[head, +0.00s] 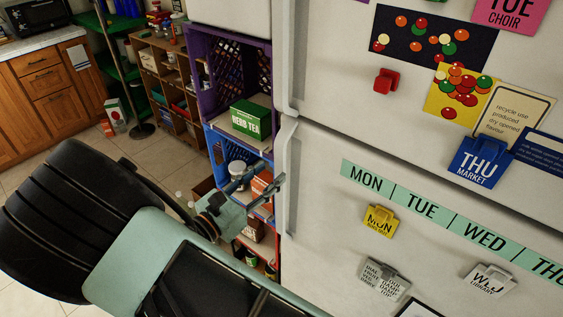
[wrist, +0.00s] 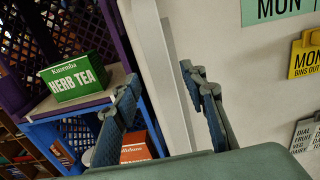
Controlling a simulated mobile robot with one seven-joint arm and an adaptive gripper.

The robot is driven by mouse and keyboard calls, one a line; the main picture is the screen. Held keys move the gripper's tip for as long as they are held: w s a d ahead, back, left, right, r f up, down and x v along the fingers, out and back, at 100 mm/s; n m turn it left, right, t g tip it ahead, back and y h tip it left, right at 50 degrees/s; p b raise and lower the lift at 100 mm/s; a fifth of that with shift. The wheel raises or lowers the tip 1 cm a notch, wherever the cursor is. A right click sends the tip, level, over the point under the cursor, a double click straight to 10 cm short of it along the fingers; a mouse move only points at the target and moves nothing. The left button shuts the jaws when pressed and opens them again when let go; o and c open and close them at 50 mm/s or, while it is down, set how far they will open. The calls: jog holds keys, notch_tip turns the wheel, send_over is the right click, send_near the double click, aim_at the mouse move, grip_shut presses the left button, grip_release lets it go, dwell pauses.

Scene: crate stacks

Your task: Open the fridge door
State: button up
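The white fridge (head: 332,137) fills the right of the head view, with an upper door and a lower door (head: 325,215). Each door has a long vertical handle at its left edge: the upper handle (head: 290,55) and the lower handle (head: 291,185). My gripper (head: 268,177) is just left of the lower handle, its fingers pointing toward the fridge. In the wrist view my gripper (wrist: 158,78) is open, and the pale lower handle (wrist: 161,60) appears between the two fingers. I cannot tell whether either finger touches it. Both doors look shut.
Stacked purple (head: 205,85) and blue (head: 214,150) crates stand close left of the fridge, holding a green herb tea box (head: 251,120) and jars. Magnets and notes, including a yellow MON clip (head: 380,219), cover the doors. Tiled floor (head: 150,160) is open at left.

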aim_at(279, 166)
jog(key=shift+x, duration=2.75)
grip_shut()
